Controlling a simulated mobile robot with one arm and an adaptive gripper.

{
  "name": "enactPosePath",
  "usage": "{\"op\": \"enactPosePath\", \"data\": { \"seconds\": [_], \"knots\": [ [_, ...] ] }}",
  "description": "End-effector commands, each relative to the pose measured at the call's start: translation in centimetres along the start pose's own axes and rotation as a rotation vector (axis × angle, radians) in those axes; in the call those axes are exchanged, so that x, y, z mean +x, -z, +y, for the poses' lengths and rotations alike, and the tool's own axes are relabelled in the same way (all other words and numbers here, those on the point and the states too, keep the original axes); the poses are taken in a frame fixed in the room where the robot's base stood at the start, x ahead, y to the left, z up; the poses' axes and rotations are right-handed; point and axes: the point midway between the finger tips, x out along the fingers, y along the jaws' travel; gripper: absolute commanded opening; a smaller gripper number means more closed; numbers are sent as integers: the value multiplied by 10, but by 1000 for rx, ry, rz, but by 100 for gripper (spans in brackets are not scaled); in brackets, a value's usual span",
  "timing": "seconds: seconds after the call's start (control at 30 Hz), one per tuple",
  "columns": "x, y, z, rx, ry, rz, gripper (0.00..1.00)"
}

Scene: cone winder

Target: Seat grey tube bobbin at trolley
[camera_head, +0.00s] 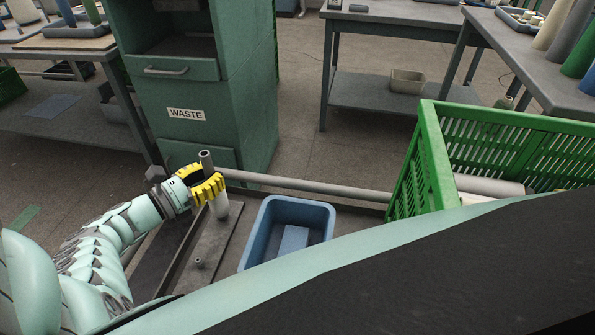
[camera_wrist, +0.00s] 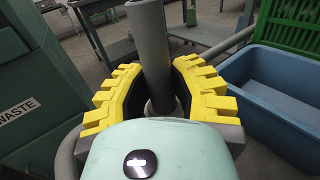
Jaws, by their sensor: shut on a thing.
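The grey tube bobbin (camera_head: 206,159) stands nearly upright between the yellow fingers of my gripper (camera_head: 208,187). In the wrist view the tube (camera_wrist: 151,50) rises between the two yellow toothed pads of my gripper (camera_wrist: 160,88), which is shut on it. The trolley's flat grey deck (camera_head: 215,240) lies below, with a short bare peg (camera_head: 198,263) nearer to me. A paler, wider part shows under the fingers; I cannot tell whether the tube's lower end touches the deck or sits on a peg.
A blue bin (camera_head: 327,225) stands right of the gripper, and a green crate (camera_head: 430,165) stands farther right. A grey rail (camera_head: 300,184) runs behind the gripper. The green waste cabinet (camera_head: 195,90) stands close behind. Grey tables (camera_head: 370,95) stand beyond.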

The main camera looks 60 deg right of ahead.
Motion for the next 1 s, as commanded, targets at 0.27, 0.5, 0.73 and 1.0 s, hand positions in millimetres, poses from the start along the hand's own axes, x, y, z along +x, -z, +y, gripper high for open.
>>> {"op": "enactPosePath", "data": {
  "seconds": [0.27, 0.5, 0.73, 1.0],
  "knots": [
    [1, 1, -1, 0, 3, 0, 0],
    [1, 7, 0, 0, 1, 1, 0],
    [1, 10, 0, 0, 1, 1, 0],
    [1, 9, -1, 0, 2, 1, 30]
  ]
}}
